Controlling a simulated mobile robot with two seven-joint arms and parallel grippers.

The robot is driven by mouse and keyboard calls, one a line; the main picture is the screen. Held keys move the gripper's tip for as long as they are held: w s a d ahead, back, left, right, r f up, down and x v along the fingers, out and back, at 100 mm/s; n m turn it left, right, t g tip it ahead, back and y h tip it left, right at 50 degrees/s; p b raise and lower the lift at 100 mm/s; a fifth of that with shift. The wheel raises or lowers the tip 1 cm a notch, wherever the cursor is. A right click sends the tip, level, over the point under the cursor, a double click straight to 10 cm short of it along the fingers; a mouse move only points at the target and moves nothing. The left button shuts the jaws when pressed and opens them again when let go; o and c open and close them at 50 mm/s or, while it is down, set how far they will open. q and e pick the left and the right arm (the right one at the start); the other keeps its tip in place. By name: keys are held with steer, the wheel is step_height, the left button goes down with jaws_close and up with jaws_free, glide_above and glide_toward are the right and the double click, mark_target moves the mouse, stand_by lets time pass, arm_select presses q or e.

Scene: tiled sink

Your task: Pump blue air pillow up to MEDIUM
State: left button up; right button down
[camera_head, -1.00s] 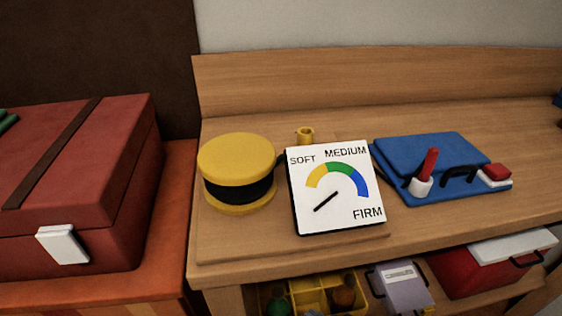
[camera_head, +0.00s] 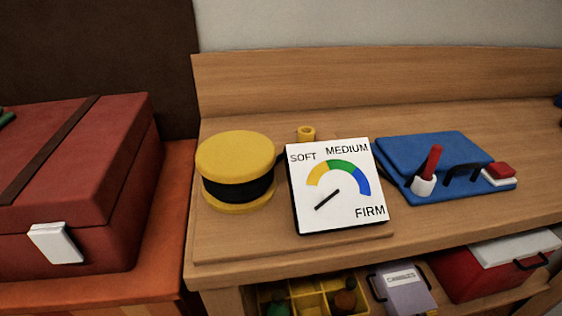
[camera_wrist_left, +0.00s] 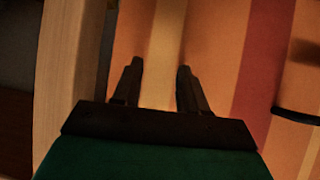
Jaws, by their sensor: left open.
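A yellow and black round pump (camera_head: 236,160) stands on the left of the wooden bench, with its black bellows showing between two yellow discs. A white gauge (camera_head: 335,187) marked SOFT, MEDIUM and FIRM stands right of it. Its needle points up and right from the lower left, toward the coloured arc. The blue air pillow (camera_head: 420,150) lies flat on the bench right of the gauge. My left gripper (camera_wrist_left: 157,80) shows in the left wrist view, open and empty above an orange striped surface. My right gripper is not in view.
A red case (camera_head: 70,190) with a white latch is at left. A yellow nozzle (camera_head: 307,134) stands behind the gauge. A red stick in a white cup (camera_head: 424,184) is by the pillow. Below are a yellow divided tray (camera_head: 310,295), a grey box and a red box.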

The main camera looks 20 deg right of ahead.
arm_select(q)
steer(key=shift+s, duration=0.1)
stand_by(0.3)
step_height(320, 180, up, 6)
steer(key=p, duration=0.5)
steer(key=shift+p, duration=0.4)
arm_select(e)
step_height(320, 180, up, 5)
arm_select(q)
steer(key=shift+y, duration=0.4)
steer(key=a+r+p, duration=0.1)
steer(key=p, duration=0.2)
steer(key=s+a+r+p, duration=0.1)
steer(key=r+p, duration=0.1)
steer(key=p, duration=0.2)
steer(key=shift+a+r, duration=0.15)
steer(key=shift+r, duration=0.05)
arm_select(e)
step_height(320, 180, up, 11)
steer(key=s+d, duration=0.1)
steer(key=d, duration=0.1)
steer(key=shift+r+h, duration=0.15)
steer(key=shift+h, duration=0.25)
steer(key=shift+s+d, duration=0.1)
arm_select(q)
steer(key=shift+s, duration=0.15)
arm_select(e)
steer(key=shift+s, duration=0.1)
